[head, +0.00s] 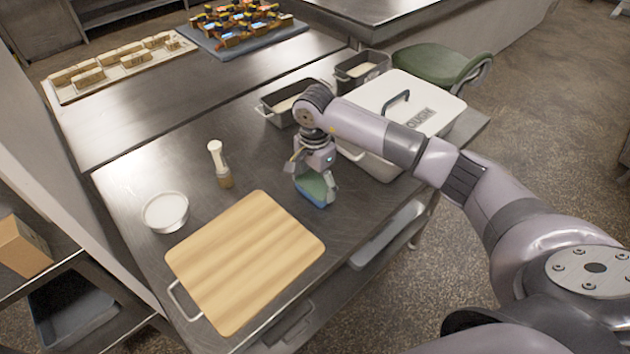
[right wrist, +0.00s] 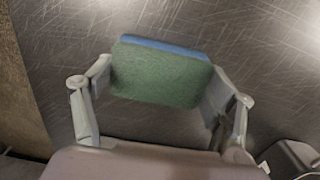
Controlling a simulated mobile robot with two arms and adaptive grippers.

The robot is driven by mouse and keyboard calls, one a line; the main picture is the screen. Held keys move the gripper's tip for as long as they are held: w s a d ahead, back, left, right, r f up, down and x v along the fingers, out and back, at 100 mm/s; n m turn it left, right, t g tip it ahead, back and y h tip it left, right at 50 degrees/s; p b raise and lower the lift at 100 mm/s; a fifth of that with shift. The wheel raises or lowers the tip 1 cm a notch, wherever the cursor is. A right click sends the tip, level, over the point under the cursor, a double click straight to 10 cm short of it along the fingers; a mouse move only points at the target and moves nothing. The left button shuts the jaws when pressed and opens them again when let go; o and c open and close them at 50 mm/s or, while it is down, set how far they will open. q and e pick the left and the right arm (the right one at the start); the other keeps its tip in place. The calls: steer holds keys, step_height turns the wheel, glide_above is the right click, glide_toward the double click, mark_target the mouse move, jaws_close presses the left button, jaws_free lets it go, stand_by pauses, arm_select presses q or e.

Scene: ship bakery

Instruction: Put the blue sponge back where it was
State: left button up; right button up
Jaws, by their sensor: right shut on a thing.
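The blue sponge (head: 314,191) has a green scouring face and a blue layer. My right gripper (head: 314,181) is shut on it, over the steel table (head: 355,215) just right of the wooden cutting board. In the right wrist view the sponge (right wrist: 160,74) sits between the two fingers of the right gripper (right wrist: 158,85), green face toward the camera and blue edge on the far side. I cannot tell whether the sponge touches the table. My left gripper does not show.
The cutting board (head: 245,262) lies at the table's front. Metal pans (head: 361,69) and a lidded white box (head: 410,100) stand at the back right. A green chair (head: 440,63) is beyond.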

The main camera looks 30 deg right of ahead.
mark_target(315, 184)
steer(key=shift+f, duration=0.2)
steer(key=o, duration=1.1)
steer(key=shift+r, duration=0.1)
steer(key=shift+r, duration=0.1)
steer(key=shift+r, duration=0.2)
steer(key=shift+r+b, duration=1.5)
steer(key=shift+r, duration=4.35)
